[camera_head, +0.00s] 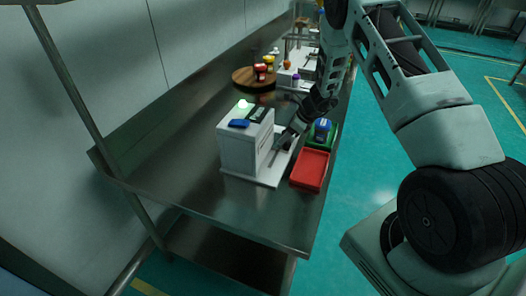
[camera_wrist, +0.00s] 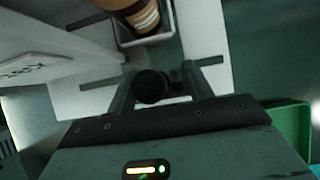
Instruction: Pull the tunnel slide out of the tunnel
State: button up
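The white box-shaped machine (camera_head: 240,152) stands on a white base on the steel bench. Its lettered side wall is at the left of the wrist view (camera_wrist: 40,65). A pale open tray (camera_wrist: 170,24), which looks like the tunnel slide, holds a brown-striped container (camera_wrist: 140,14) at the top of the wrist view. A round black knob (camera_wrist: 151,87) shows below it; its join to the slide cannot be made out. My gripper (camera_wrist: 157,82) is open, its fingers either side of the knob with gaps visible. In the head view my gripper (camera_head: 280,142) is beside the machine's right face.
A red tray (camera_head: 310,169) lies at the bench's right edge, close to my gripper. Behind it is a green tray (camera_head: 335,131) with a blue-topped object (camera_head: 322,128). A round wooden stand (camera_head: 248,79) with jars is farther back. The front bench surface (camera_head: 190,180) is clear.

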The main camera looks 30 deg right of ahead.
jog(key=shift+w+d+p, duration=0.3)
jog(key=shift+w+d, duration=0.4)
jog(key=shift+d, duration=0.2)
jog(key=shift+w+d+p, duration=0.25)
jog(key=shift+w+d, duration=0.4)
jog(key=shift+d, duration=0.25)
jog(key=o, duration=1.1)
jog(key=shift+p+v, duration=2.2)
jog(key=shift+v, duration=2.3)
jog(key=shift+a, duration=0.1)
